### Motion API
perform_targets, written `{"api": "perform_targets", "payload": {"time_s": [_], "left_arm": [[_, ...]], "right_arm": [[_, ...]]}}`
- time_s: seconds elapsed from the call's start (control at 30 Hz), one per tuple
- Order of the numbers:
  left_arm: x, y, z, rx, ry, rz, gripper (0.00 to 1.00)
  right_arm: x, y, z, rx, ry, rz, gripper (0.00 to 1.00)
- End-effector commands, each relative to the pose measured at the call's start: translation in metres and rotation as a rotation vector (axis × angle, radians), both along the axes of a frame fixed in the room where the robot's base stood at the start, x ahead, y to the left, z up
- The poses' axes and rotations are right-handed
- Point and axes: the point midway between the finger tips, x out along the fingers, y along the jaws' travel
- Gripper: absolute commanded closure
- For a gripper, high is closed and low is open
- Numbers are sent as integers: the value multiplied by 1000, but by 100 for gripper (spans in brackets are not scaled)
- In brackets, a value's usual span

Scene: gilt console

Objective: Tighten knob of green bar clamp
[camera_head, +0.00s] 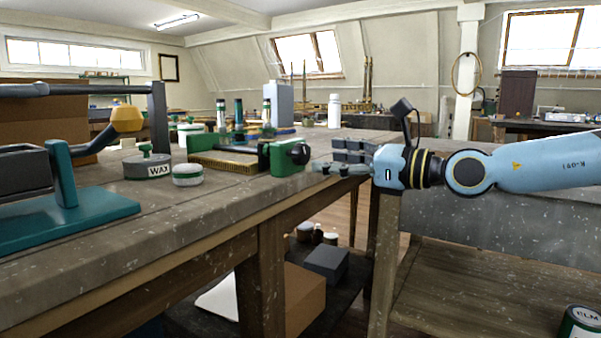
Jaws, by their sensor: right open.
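A green bar clamp (284,159) lies near the right edge of the workbench, next to a brown brush-like block. Its dark round knob (300,153) points right, toward my right gripper. My right gripper (328,163) comes in from the right with its arm level. Its fingers are open and empty, a little to the right of the knob, with a small gap that is hard to judge in depth. My left gripper is not in view.
On the workbench (190,215) stand a wax tin (147,168), a white and green jar (187,175) and, at the left, a teal-based tool (75,213). Bottles and a white container (334,111) stand behind. A lower shelf holds boxes (326,262).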

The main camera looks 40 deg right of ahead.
Motion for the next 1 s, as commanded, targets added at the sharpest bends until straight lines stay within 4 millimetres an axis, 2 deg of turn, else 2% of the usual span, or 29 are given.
{"api": "perform_targets", "payload": {"time_s": [0.13,0.2,0.33,0.6,0.8,1.0], "left_arm": [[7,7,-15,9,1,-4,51],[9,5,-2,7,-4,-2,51],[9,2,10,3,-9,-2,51],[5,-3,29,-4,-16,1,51],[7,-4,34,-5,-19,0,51],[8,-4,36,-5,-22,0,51]], "right_arm": [[15,9,-2,10,-6,11,38],[18,4,7,7,-6,-7,38],[25,1,9,1,-4,-22,38],[39,19,8,11,-6,8,38],[57,26,5,6,-7,9,38],[63,29,3,4,-3,11,38]]}}
